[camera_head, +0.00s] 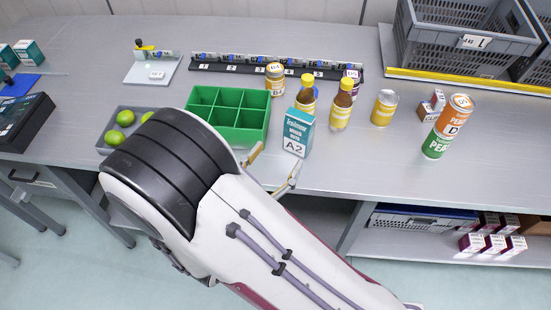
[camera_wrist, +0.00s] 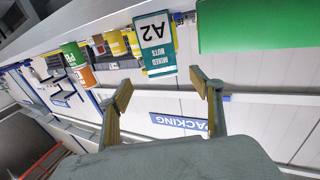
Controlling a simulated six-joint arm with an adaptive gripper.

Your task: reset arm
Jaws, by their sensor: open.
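My gripper (camera_head: 272,168) is open, with its two fingers apart and nothing between them. It is at the front edge of the table, just in front of the green divided box (camera_head: 228,133) and the teal-and-white A2 carton (camera_head: 297,133). In the wrist view my gripper (camera_wrist: 165,90) also shows open and empty. The A2 carton (camera_wrist: 155,45) and the green box (camera_wrist: 250,25) appear beyond the fingertips there. My arm covers part of the table's front edge in the head view.
Bottles (camera_head: 341,105), a jar (camera_head: 275,79) and cans (camera_head: 384,107) stand right of the green box. Stacked orange-and-green cans (camera_head: 448,125) are further right. A grey tray with limes (camera_head: 125,117) is at left. A grey crate (camera_head: 465,45) is back right. The front right tabletop is clear.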

